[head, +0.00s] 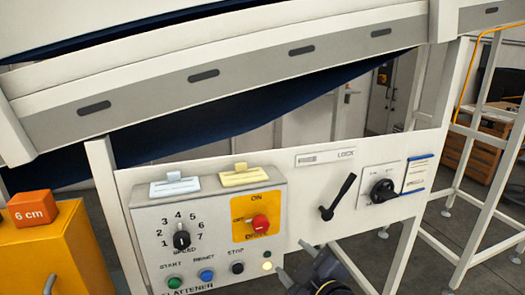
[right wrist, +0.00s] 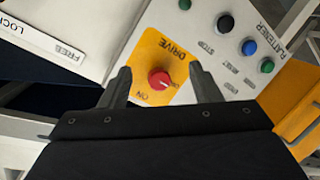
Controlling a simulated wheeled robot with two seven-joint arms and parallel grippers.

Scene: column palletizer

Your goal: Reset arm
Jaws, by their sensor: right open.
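My right gripper (head: 295,262) is at the bottom of the head view, in front of the lower right part of the control panel (head: 150,225). In the right wrist view its two fingers (right wrist: 160,73) are spread apart with nothing held between them. The red drive knob (head: 260,222) on its yellow plate shows between the fingers in the right wrist view (right wrist: 159,80). I cannot tell any contact, and in the head view the fingers are below and right of the knob. My left gripper is not in view.
The panel has a speed dial (head: 181,240) and several buttons. A black lever (head: 338,198) and a rotary switch (head: 383,190) are to the right. An orange block marked 6 cm (head: 32,208) sits on a yellow cabinet (head: 50,250). A sloping conveyor rail (head: 250,62) crosses above.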

